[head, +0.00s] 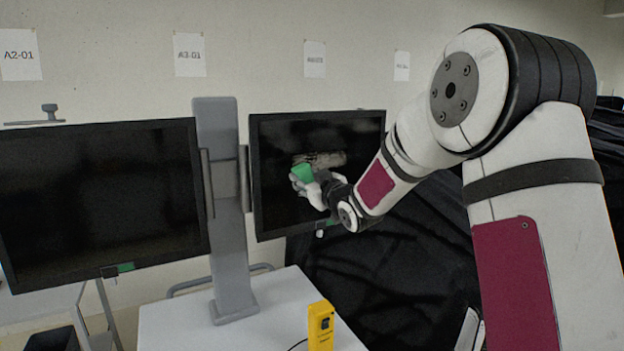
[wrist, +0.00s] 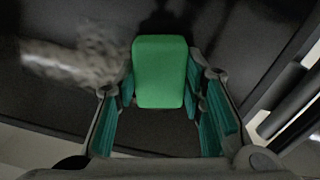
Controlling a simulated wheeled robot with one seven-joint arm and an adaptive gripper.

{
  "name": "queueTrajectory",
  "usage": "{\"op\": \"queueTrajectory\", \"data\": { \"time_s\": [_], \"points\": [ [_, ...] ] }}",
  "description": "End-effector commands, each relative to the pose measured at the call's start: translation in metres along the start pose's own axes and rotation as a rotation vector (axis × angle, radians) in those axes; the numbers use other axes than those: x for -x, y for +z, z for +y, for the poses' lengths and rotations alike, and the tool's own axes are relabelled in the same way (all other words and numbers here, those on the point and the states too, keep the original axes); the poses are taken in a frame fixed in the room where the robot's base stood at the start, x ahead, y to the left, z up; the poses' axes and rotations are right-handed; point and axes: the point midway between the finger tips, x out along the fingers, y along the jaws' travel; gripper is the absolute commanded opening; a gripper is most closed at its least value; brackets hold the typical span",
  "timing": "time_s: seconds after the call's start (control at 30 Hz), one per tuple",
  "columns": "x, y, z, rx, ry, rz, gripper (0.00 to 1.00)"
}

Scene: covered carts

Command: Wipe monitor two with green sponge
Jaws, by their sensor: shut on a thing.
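The green sponge (head: 303,173) is held in my gripper (head: 308,179) in front of the right-hand monitor (head: 283,210). In the wrist view the sponge (wrist: 159,72) sits between the two fingers of my gripper (wrist: 160,90), which is shut on it. A pale greyish smear (head: 320,160) marks the dark screen, just above and right of the sponge. In the wrist view the smear (wrist: 75,62) lies left of the sponge. I cannot tell whether the sponge touches the screen. A second monitor (head: 100,190) stands at the left, its dark screen showing no clear mark.
A grey stand (head: 222,200) rises between the monitors from a white cart top (head: 190,325). A yellow device (head: 321,325) stands on the cart's right side. Black covered carts (head: 400,260) fill the area below and right of the right-hand monitor. Paper labels hang on the wall.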

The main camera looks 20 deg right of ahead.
Motion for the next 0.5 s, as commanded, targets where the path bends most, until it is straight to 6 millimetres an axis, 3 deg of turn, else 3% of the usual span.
{"op": "queueTrajectory", "data": {
  "time_s": [0.03,0.23,0.5],
  "points": [
    [-0.001,-0.004,-0.010,0.001,-0.010,0.004,0.04],
    [0.000,-0.009,-0.024,0.002,-0.009,0.005,0.04],
    [0.000,-0.014,-0.025,0.002,-0.004,0.004,0.04]
  ]
}}
